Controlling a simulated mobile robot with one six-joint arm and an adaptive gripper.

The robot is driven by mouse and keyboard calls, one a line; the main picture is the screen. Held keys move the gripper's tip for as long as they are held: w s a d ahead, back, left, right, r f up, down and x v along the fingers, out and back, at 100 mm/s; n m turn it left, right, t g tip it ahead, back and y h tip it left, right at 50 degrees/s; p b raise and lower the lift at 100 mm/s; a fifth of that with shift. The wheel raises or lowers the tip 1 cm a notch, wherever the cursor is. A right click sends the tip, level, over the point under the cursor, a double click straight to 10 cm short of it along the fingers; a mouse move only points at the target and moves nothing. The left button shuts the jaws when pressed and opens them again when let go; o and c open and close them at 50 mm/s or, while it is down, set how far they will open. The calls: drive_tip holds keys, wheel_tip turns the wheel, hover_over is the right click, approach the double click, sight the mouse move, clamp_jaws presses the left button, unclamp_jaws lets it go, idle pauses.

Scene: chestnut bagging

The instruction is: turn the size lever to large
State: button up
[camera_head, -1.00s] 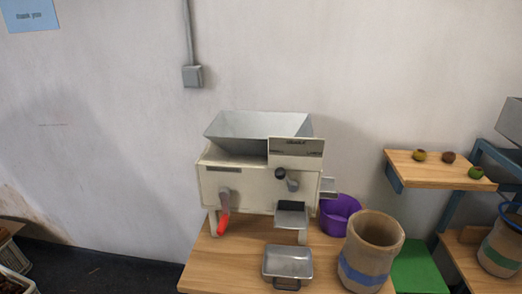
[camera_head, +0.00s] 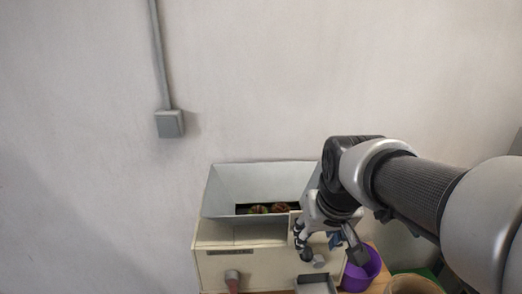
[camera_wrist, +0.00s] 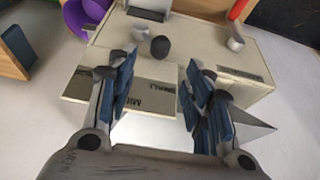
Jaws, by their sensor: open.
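The cream machine (camera_head: 238,262) stands below its grey hopper (camera_head: 245,180). My gripper (camera_head: 331,254) is open and empty in front of its right part. In the wrist view the machine is upside down, and the size lever's dark round knob (camera_wrist: 160,47) shows beyond and between my open fingers (camera_wrist: 160,76), apart from both. A grey hub (camera_wrist: 140,32) sits beside the knob. In the head view my gripper hides the knob.
Brown nuts (camera_head: 280,208) lie in the hopper. A purple bowl (camera_head: 372,268) and a woven basket (camera_head: 415,284) stand right of the machine. The red handle's grey mount (camera_head: 232,275) is at its left front. The wall behind carries a grey box (camera_head: 169,124).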

sight(307, 251)
drive_tip(key=b+x, duration=0.3)
drive_tip(key=x, duration=0.7)
drive_tip(key=shift+w+a+f, duration=0.1)
drive_tip(key=shift+w, duration=0.1)
clamp_jaws()
idle(0.3)
